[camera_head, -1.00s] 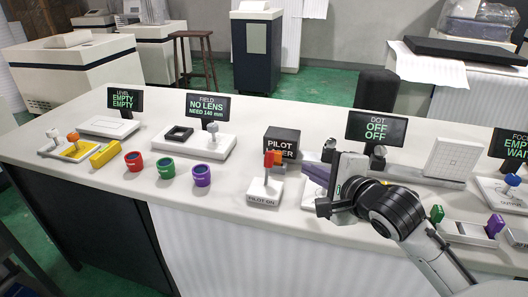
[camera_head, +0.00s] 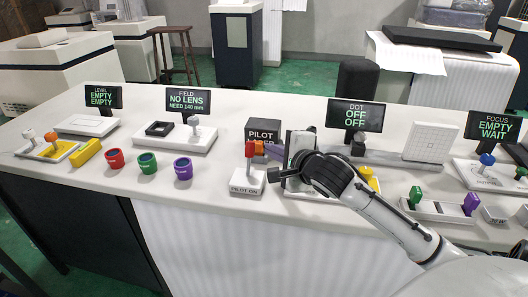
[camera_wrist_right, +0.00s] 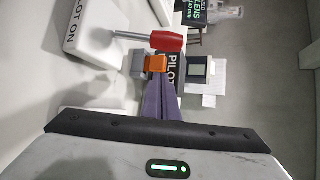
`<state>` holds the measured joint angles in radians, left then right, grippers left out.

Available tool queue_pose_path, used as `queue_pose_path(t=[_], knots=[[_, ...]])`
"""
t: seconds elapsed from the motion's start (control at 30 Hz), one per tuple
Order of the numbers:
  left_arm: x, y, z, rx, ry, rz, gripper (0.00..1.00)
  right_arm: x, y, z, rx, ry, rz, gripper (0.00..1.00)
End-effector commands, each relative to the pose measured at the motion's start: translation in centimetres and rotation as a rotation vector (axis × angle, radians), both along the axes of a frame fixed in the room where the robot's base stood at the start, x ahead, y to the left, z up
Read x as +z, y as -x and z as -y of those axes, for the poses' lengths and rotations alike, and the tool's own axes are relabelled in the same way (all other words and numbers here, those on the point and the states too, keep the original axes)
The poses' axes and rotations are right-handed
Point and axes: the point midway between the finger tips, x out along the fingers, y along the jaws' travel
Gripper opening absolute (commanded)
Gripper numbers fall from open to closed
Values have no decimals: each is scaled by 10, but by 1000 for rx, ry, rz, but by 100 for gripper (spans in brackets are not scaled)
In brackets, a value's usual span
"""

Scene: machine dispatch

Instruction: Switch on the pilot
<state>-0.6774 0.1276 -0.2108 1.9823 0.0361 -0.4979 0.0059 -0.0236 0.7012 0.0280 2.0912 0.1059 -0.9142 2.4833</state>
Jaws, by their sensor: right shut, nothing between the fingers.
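The pilot switch is a white base (camera_head: 247,184) marked PILOT ON, with a metal stem and a red handle (camera_head: 249,149) standing about upright. In the right wrist view the red handle (camera_wrist_right: 166,42) and the switch base (camera_wrist_right: 93,30) show near the top. The fingers also show in the right wrist view (camera_wrist_right: 158,82). My left gripper is out of view.
A black pilot laser box (camera_head: 263,127) stands behind the switch. Purple (camera_head: 183,168), green (camera_head: 147,163) and red (camera_head: 115,158) rings stand to the left. The DOT display (camera_head: 355,114) reads OFF OFF. The counter in front of the rings is clear.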

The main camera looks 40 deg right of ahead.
Motion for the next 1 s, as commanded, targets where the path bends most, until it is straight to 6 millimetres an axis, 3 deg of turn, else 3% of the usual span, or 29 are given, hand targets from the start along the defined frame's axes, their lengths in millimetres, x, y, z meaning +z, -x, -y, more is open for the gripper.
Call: queue_pose_path(t=[0.03,0.23,1.0], knots=[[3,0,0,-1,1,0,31,7,1,-12,8,0,4,0],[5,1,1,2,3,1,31,12,2,-29,5,0,2,0],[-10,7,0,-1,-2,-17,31,13,5,-36,5,37,38,0]])
